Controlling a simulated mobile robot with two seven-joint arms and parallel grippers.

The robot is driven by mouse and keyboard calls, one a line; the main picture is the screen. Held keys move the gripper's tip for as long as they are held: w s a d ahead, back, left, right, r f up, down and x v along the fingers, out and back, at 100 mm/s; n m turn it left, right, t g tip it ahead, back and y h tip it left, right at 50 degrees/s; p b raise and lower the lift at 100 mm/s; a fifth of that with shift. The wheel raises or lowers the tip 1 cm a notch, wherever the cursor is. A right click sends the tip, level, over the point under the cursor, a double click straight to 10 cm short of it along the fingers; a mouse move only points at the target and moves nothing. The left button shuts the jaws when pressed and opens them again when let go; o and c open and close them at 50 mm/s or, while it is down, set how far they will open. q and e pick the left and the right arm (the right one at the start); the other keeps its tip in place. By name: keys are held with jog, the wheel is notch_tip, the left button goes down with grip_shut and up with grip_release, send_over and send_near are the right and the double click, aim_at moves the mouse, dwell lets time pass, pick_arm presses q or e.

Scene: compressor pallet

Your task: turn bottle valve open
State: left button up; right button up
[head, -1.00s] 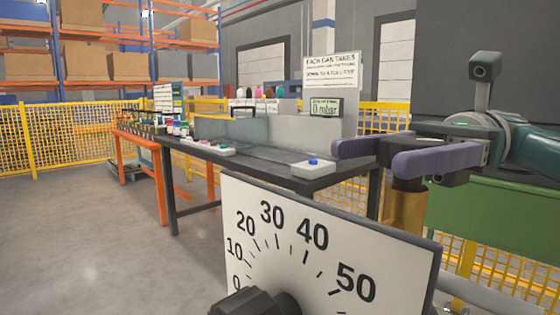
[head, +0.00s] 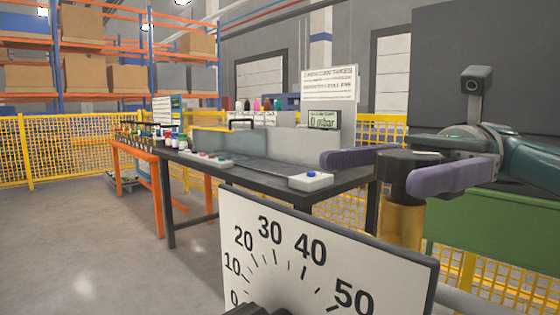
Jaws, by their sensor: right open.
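A yellow-brass upright cylinder (head: 402,222) stands behind the dial plate at right, with a dark round cap (head: 403,163) on top, which looks like the bottle valve. My right gripper (head: 368,170), with purple fingers, comes in from the right and is open. One finger is on the far left side of the cap and the other on its near right side. The cap shows between them; I cannot tell whether either finger touches it. The lower cylinder is hidden by the dial plate. My left gripper is not in view.
A white dial plate (head: 290,262) marked up to 50 fills the front centre, with a black knob (head: 275,309) cut off below. A dark workbench (head: 265,180) holds a blue-button box (head: 311,180) and a "0 mbar" display (head: 323,119). A green panel (head: 490,225) is at right. Floor at left is clear.

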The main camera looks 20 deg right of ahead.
notch_tip(320, 180, up, 20)
jog(key=p, duration=0.5)
dwell(0.4)
